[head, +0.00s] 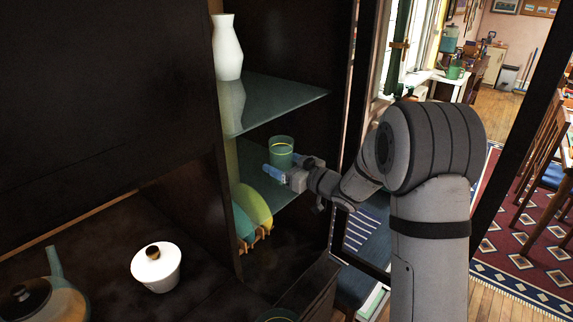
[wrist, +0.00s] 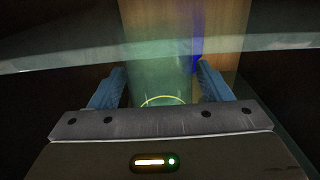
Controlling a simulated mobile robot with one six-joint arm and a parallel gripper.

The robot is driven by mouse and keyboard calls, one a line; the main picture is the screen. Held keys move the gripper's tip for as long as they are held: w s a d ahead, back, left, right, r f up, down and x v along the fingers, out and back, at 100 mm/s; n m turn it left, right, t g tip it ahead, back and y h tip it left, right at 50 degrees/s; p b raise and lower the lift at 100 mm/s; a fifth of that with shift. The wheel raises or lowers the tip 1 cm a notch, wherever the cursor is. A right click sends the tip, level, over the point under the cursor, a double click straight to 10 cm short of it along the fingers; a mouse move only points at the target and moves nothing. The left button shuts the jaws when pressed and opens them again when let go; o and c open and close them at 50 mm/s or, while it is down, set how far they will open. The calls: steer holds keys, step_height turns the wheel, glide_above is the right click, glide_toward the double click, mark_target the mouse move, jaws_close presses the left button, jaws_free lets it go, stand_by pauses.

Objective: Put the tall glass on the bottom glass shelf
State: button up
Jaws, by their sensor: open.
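The tall glass (head: 281,146), greenish and see-through with a yellow band, is upright at the lower glass shelf (head: 292,197) in the cabinet. Its base is partly hidden by my gripper (head: 276,171), so I cannot tell for sure that it rests on the shelf. In the wrist view, the glass (wrist: 160,75) lies between the two blue fingers of my gripper (wrist: 160,88). The fingers are open, one on each side, with visible gaps to the glass.
A white vase (head: 228,48) stands on the upper glass shelf (head: 275,103), above the glass. Green and yellow plates (head: 254,203) stand in a rack at the lower left. A white lidded jar (head: 157,270) and a teapot (head: 45,298) are at the front left.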

steer(key=b+v, duration=0.2)
steer(key=v, duration=1)
steer(key=shift+r, duration=0.1)
